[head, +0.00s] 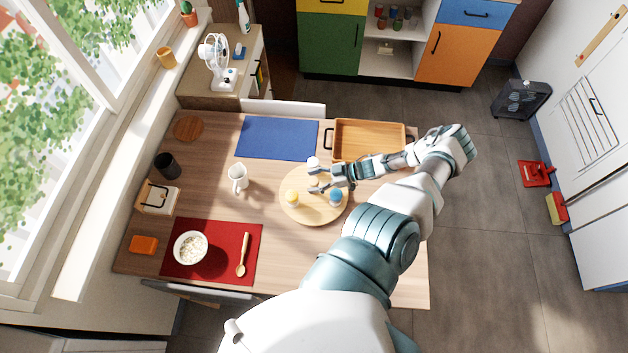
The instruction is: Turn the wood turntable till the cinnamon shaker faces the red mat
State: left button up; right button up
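The round wood turntable (308,214) lies on the table right of centre. On it stand a yellow-topped shaker (292,198) at the left, a blue-topped shaker (336,196) at the right and a white-topped one (313,162) at the far edge. I cannot tell which is the cinnamon shaker. The red mat (215,265) lies at the front left, nearest the yellow-topped shaker. My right gripper (313,181) reaches in from the right over the turntable, fingers apart and pointing left. A small pale thing shows between the fingertips; contact is unclear. My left gripper is out of view.
A white bowl (190,247) and a wooden spoon (242,255) are on the red mat. A white jug (238,177) stands left of the turntable. A blue mat (277,139) and a wooden tray (369,124) lie behind it. Bare table separates the turntable from the red mat.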

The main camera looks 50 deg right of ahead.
jog(key=v, duration=1.2)
jog(key=shift+d, duration=0.15)
jog(key=shift+f, duration=0.1)
dwell(0.3)
